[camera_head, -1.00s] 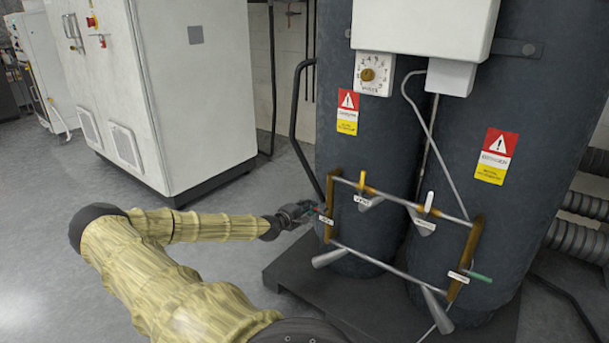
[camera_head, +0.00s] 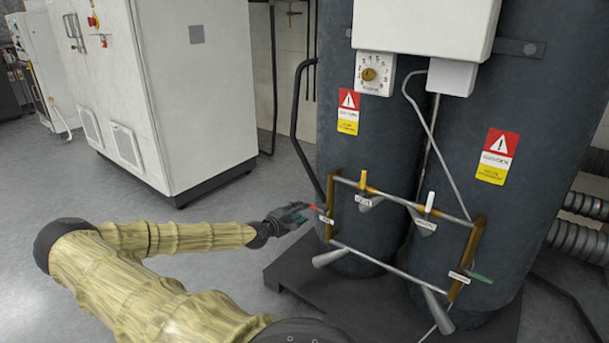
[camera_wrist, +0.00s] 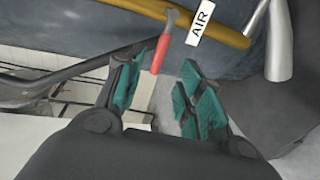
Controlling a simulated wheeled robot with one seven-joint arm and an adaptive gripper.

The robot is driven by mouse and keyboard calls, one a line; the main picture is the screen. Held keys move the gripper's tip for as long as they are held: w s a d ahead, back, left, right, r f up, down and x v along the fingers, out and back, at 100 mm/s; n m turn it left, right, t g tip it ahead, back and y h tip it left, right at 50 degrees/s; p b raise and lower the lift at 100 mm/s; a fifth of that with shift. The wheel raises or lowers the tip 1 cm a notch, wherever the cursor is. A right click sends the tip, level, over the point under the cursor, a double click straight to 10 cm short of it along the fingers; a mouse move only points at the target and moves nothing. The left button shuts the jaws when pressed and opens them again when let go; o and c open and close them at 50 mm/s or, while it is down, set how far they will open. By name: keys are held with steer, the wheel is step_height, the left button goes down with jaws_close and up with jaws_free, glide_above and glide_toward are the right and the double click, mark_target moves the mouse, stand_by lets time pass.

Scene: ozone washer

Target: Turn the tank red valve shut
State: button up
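The red valve handle (camera_head: 317,209) sticks out to the left from the left end of the pipe frame on the tanks, beside a small white label. In the wrist view the red handle (camera_wrist: 161,53) hangs from a yellow-brown bar, next to a label reading AIR. My gripper (camera_head: 304,209) is just left of the handle. In the wrist view my gripper (camera_wrist: 164,65) is open, with teal finger pads spread apart. The handle's free end lies at the mouth between the fingertips, and neither pad visibly grips it.
Other valves with a yellow handle (camera_head: 362,180), a white handle (camera_head: 429,202) and a green handle (camera_head: 480,277) sit on the same pipe frame. A dark curved pipe (camera_head: 299,140) runs behind my gripper. A white cabinet (camera_head: 190,100) stands at the left, with open floor before it.

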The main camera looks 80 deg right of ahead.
steer(key=shift+v, duration=3)
steer(key=shift+w, duration=0.1)
